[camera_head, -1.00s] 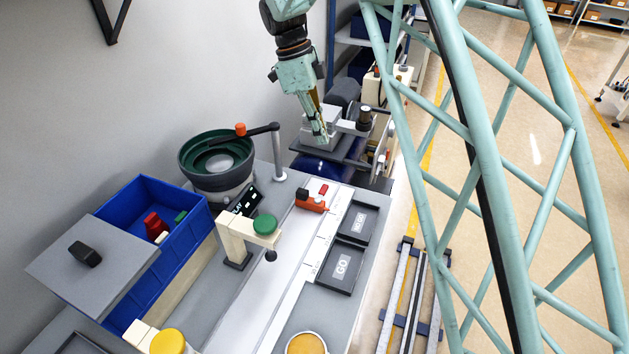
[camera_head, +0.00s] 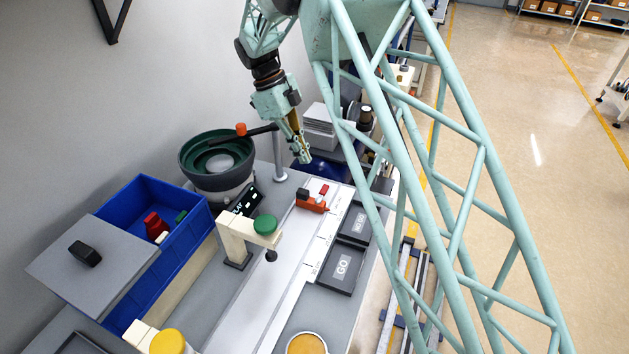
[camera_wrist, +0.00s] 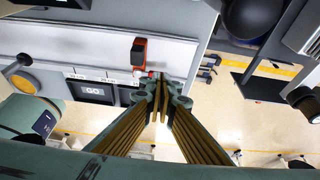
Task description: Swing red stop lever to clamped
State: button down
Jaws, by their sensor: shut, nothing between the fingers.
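The red stop lever appears to be the orange-red piece (camera_head: 312,203) with a dark end, lying on the white strip of the bench beside a small red block (camera_head: 324,190). I cannot tell its clamp position.
A green bowl feeder (camera_head: 218,160) stands left of my gripper, with a dark arm with an orange tip (camera_head: 241,129) over its rim. A cream post with a green cap (camera_head: 265,224) stands nearer. GO (camera_head: 341,268) and NO GO (camera_head: 359,222) trays lie right. A blue bin (camera_head: 150,215) stands left.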

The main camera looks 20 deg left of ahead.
aim_at(322, 194)
jog(key=shift+f, duration=0.1)
jog(key=shift+b+x, duration=0.75)
jog(key=shift+x, duration=4.15)
